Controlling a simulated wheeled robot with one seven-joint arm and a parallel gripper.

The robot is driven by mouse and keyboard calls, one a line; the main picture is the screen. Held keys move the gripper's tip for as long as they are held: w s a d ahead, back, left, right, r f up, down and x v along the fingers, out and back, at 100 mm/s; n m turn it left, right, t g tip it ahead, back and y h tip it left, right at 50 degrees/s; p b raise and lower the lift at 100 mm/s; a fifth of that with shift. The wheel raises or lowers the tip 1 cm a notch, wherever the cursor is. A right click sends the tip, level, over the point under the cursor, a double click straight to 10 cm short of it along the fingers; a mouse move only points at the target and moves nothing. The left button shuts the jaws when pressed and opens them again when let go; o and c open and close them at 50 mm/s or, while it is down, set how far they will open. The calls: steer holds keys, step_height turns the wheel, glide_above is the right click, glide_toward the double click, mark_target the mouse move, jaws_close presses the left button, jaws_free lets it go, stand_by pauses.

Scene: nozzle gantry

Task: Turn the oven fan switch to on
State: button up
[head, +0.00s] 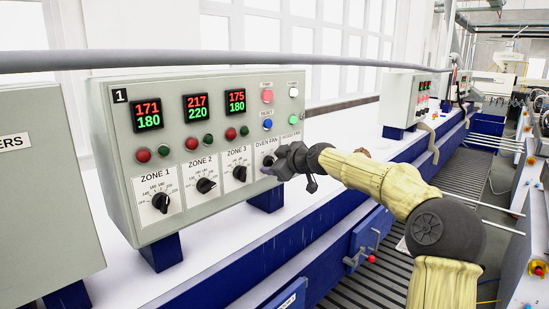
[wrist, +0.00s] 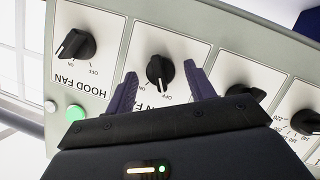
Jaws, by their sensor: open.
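The oven fan switch (wrist: 160,70) is a black rotary knob on a white plate. My gripper (wrist: 159,73) is open, with one dark finger on each side of the knob. A gap shows between each finger and the knob in the wrist view; I cannot tell how deep the fingertips reach. In the head view my gripper (head: 273,166) covers most of the OVEN FAN plate (head: 266,146).
The hood fan knob (wrist: 75,45) is close beside one finger. The zone 3 knob (head: 239,174) is close on the other side. The grey control box (head: 119,177) also carries displays, buttons and lamps. A grey pipe (head: 200,61) runs across above it.

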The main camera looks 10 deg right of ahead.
steer(key=c, duration=1)
steer(key=shift+o, duration=0.2)
steer(key=m+g+y, duration=0.1)
steer(key=m, duration=0.1)
steer(key=m+g+y+p, duration=0.1)
steer(key=m+y, duration=0.1)
steer(key=m, duration=0.1)
steer(key=m+g+y, duration=0.1)
steer(key=m, duration=0.2)
steer(key=shift+w+d+r+y, duration=0.15)
steer(key=shift+w+d+y, duration=0.15)
steer(key=shift+w+d, duration=0.1)
steer(key=shift+s, duration=0.1)
steer(key=o, duration=1)
steer(key=shift+c, duration=0.2)
